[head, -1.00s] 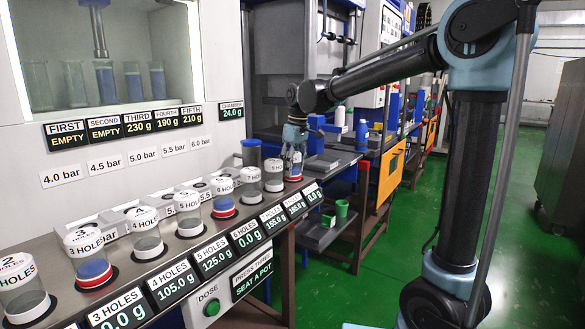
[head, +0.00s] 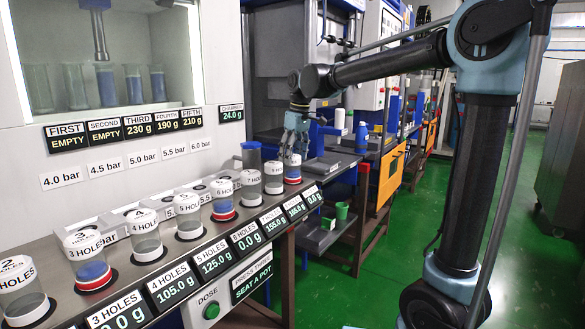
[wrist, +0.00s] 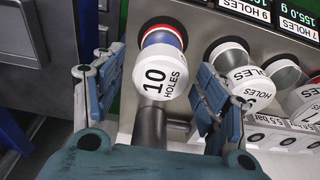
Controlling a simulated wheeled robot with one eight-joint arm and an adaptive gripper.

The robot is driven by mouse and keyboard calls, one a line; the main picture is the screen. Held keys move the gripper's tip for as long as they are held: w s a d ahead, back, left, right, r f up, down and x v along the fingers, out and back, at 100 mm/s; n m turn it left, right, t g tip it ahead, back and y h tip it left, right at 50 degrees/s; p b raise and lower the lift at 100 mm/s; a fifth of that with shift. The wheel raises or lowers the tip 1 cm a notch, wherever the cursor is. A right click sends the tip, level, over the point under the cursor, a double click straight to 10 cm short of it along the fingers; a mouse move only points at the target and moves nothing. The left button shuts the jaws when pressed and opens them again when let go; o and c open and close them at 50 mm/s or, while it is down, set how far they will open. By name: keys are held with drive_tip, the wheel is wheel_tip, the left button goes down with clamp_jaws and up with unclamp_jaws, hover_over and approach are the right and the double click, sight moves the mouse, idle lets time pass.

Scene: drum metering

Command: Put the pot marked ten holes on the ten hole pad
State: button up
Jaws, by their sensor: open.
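The pot marked 10 HOLES (wrist: 158,76) has a white lid, blue contents and a red ring at its base. It stands upright at the far end of the pot row; in the head view it is the far pot (head: 292,171). My gripper (head: 293,146) is just above it. In the wrist view my gripper (wrist: 156,88) is open, one finger on each side of the lid, with gaps on both sides. The pot covers the pad under it, so that pad's own mark is hidden.
Other pots stand close in the same row, such as the 6-hole pot (head: 223,199) and 5-hole pot (head: 188,216). A taller blue-topped cylinder (head: 251,156) stands behind the row. Displays (head: 245,237) line the bench front. Open green floor (head: 400,250) lies to the right.

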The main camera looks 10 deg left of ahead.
drive_tip(key=r, duration=0.4)
drive_tip(key=d+r, duration=0.1)
drive_tip(key=r, duration=0.2)
drive_tip(key=shift+s, duration=0.2)
drive_tip(key=s+d+f+m, duration=0.2)
drive_tip(key=s+d+f, duration=0.15)
drive_tip(key=d, duration=0.45)
drive_tip(key=s+d+f+m+t, duration=0.15)
drive_tip(key=d+f, duration=0.25)
drive_tip(key=d, duration=0.5)
drive_tip(key=s+d+f+m+g, duration=0.1)
drive_tip(key=s+d+f+m, duration=0.25)
drive_tip(key=d, duration=0.45)
drive_tip(key=s+d+f+m, duration=0.3)
drive_tip(key=s+d+f, duration=0.4)
drive_tip(key=f, duration=0.3)
drive_tip(key=s+d+f+m+t+h, duration=0.1)
drive_tip(key=s+d+f+m, duration=0.2)
drive_tip(key=s+d+f, duration=0.4)
wheel_tip(320, 180, down, 3)
drive_tip(key=shift+s+d+r+h, duration=0.15)
drive_tip(key=shift+s+d+h, duration=0.05)
drive_tip(key=shift+h, duration=0.1)
